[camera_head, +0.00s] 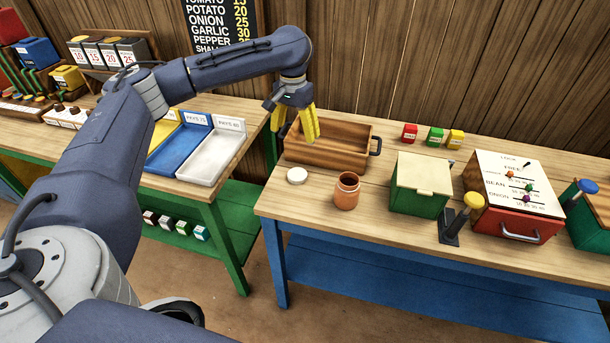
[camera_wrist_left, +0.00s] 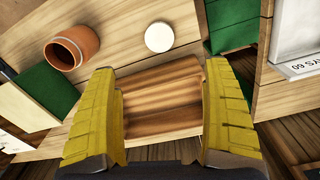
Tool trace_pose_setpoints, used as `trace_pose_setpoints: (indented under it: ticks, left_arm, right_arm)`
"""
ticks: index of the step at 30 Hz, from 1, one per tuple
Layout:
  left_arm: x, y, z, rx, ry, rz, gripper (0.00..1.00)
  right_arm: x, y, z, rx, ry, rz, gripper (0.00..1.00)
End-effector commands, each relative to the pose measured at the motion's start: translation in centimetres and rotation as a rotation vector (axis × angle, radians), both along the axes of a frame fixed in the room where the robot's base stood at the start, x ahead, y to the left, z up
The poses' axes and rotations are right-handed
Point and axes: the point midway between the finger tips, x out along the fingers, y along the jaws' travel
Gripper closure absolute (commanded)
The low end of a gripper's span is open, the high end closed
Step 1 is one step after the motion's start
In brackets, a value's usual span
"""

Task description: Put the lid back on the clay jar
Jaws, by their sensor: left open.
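The clay jar (camera_head: 347,191) stands upright and uncovered on the right-hand table. It also shows in the left wrist view (camera_wrist_left: 72,47), with its dark mouth visible. A round white lid (camera_head: 297,175) lies flat on the table just left of the jar, apart from it; the left wrist view shows it too (camera_wrist_left: 159,37). My left gripper (camera_head: 309,124) has yellow fingers and hangs above the wooden tray, behind the lid and jar. In the left wrist view its fingers (camera_wrist_left: 160,120) are spread apart with nothing between them. My right gripper is not in view.
The wooden tray (camera_head: 325,157) with dark handles sits behind the lid. A green box with a cream lid (camera_head: 421,185) stands right of the jar. A red box with sliders (camera_head: 515,195) is farther right. Three small blocks (camera_head: 434,137) line the back. A gap separates the two tables.

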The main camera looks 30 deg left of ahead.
Motion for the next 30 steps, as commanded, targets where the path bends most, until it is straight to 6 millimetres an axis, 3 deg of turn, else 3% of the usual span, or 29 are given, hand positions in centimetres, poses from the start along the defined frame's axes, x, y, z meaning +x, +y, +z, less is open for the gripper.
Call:
trace_pose_setpoints:
  ticks: [17, 20, 30]
  left_arm:
    - [0.3, 0.0, 0.1, 0.013, -0.010, 0.032, 0.17]
    - [0.3, 0.0, -0.8, 0.013, -0.009, 0.031, 0.17]
    - [0.2, -0.1, -6.4, 0.012, -0.006, 0.031, 0.17]
  right_arm:
    - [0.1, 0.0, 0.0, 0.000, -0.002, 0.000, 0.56]
    - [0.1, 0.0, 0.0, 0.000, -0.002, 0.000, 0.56]
    - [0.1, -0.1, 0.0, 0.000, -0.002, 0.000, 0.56]
